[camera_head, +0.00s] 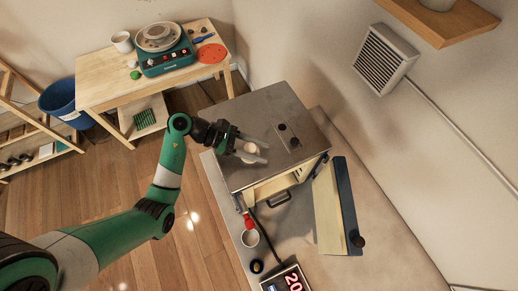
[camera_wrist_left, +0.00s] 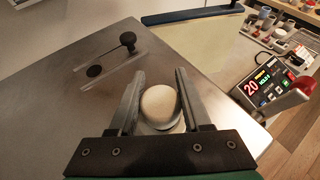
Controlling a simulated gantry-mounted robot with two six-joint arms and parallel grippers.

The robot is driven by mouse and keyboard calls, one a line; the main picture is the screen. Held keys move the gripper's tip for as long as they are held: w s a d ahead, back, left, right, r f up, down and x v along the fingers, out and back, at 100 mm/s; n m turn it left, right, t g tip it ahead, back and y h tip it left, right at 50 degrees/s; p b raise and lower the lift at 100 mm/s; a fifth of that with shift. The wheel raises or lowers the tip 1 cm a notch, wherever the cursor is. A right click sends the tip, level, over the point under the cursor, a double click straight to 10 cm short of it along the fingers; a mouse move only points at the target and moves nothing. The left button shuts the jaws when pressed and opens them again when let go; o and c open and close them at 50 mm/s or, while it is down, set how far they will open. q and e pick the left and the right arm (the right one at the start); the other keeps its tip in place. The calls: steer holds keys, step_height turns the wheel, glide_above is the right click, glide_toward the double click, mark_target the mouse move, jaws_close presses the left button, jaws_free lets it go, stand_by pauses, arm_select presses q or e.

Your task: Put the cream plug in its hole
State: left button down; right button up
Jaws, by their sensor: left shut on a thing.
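The cream plug (camera_head: 250,150) is a pale rounded piece between the fingers of my left gripper (camera_head: 265,150), over the top of the metal kiln (camera_head: 240,117). In the left wrist view the plug (camera_wrist_left: 159,103) sits between the two fingers of the gripper (camera_wrist_left: 157,95), which is shut on it. A grey rim shows under the plug; I cannot tell whether it is part of the plug or of the kiln top. A dark round spot (camera_wrist_left: 94,71) and a black knob (camera_wrist_left: 128,39) are on the kiln top. My right gripper is not in view.
The kiln's door (camera_head: 328,208) stands open at its front. A wooden table (camera_head: 103,85) with a pottery wheel (camera_head: 166,60) stands at the back left.

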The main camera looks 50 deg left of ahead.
arm_select(q)
steer(key=shift+f+b, duration=0.55)
steer(key=shift+f, duration=0.05)
steer(key=c, duration=0.6)
jaws_free()
steer(key=shift+p+v, duration=0.6)
steer(key=shift+v, duration=0.75)
steer(key=shift+p+v, duration=0.4)
steer(key=shift+v, duration=1.15)
steer(key=shift+p+v, duration=0.45)
steer(key=shift+v, duration=2.2)
steer(key=shift+w, duration=0.1)
